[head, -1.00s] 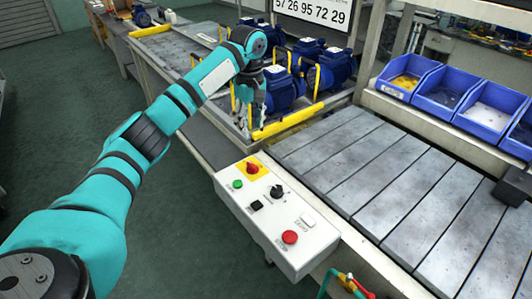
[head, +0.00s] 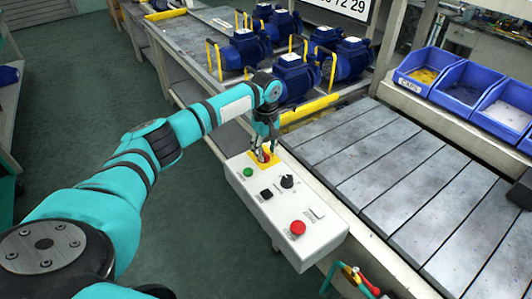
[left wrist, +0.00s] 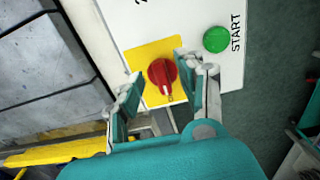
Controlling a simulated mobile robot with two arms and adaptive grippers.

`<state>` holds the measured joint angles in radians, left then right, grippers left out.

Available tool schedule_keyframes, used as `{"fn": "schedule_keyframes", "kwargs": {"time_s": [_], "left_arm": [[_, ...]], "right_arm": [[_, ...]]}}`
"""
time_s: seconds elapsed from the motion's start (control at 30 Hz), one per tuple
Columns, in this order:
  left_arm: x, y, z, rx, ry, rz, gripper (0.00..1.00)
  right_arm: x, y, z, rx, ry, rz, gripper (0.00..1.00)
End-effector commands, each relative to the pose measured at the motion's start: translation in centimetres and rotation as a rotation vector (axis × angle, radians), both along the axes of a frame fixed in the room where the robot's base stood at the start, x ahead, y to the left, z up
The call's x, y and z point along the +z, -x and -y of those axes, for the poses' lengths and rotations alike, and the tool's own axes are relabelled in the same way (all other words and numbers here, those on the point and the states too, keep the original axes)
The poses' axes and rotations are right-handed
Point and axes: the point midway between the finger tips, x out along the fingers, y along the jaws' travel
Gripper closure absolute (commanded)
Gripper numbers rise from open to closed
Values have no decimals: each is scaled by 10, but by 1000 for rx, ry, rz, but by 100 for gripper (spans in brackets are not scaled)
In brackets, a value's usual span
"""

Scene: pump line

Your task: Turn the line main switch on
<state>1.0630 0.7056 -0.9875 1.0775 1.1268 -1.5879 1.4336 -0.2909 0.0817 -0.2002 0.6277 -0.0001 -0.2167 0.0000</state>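The main switch is a red rotary knob (left wrist: 162,72) on a yellow plate (left wrist: 143,56), at the far end of the white control box (head: 325,236). In the left wrist view its pointer is toward the bottom of the picture. My left gripper (head: 263,156) is over the switch in the head view and partly hides it. In the left wrist view my left gripper (left wrist: 156,72) is open, with one finger on each side of the knob and gaps to it. I cannot tell how far the fingertips are above the plate. My right gripper is not in view.
The box also carries a green START button (left wrist: 217,39), a black selector (head: 287,181), a black button (head: 266,194), a white switch (head: 317,211) and a red button (head: 298,228). A slatted conveyor (head: 375,165) lies to the right, blue pumps (head: 294,78) behind.

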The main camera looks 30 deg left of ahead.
Motion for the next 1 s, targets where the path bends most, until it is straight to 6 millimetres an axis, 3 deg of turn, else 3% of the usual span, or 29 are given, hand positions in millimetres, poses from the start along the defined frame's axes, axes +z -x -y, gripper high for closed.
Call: {"fn": "schedule_keyframes", "kwargs": {"time_s": [0.2, 0.47, 0.8, 1.0], "left_arm": [[-17, 0, 0, 1, 0, 0, 62], [-19, 0, 0, 0, 0, 0, 62], [-19, 0, 0, 0, 0, 0, 100], [-18, 0, 0, -2, 0, 0, 100]], "right_arm": [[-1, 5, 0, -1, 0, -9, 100], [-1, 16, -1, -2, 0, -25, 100], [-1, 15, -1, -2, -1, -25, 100], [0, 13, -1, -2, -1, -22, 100]]}}
